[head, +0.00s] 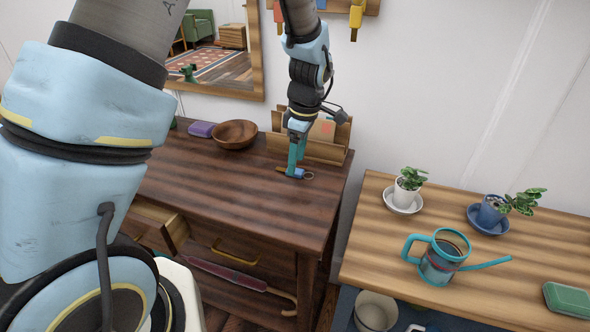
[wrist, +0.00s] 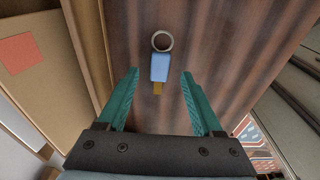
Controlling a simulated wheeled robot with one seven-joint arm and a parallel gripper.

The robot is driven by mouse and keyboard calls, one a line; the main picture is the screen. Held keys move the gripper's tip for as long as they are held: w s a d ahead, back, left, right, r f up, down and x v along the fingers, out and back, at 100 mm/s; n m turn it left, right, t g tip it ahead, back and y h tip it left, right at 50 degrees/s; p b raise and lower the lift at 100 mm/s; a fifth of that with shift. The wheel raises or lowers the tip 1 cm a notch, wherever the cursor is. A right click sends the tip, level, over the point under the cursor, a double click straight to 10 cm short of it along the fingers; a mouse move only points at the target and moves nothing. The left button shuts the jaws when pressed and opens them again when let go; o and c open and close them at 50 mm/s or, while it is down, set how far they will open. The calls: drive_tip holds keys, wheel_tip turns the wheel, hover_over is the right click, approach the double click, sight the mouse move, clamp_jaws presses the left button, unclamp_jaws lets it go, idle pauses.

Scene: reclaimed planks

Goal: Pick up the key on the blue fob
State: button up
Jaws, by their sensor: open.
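The blue fob (wrist: 160,68) lies on the dark wooden table (head: 235,185), with a metal ring (wrist: 162,41) at its far end in the wrist view. A short brass-coloured piece, which looks like the key (wrist: 158,88), shows at its near end. In the head view the blue fob (head: 296,172) lies near the table's right end, below my gripper (head: 293,168). My gripper's teal fingers are open in the wrist view (wrist: 160,75), one on each side of the fob and key. Nothing is between them in contact. Their height above the table is hard to tell.
A wooden letter holder (head: 318,150) stands close behind my gripper; it also shows at left in the wrist view (wrist: 50,60). A wooden bowl (head: 236,134) and purple item (head: 200,129) lie farther left. A lighter table (head: 385,255) at right holds plants and a teal watering can (head: 440,262).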

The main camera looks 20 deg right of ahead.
drive_tip(key=shift+w+a+f, duration=0.1)
drive_tip(key=shift+f, duration=1.15)
clamp_jaws()
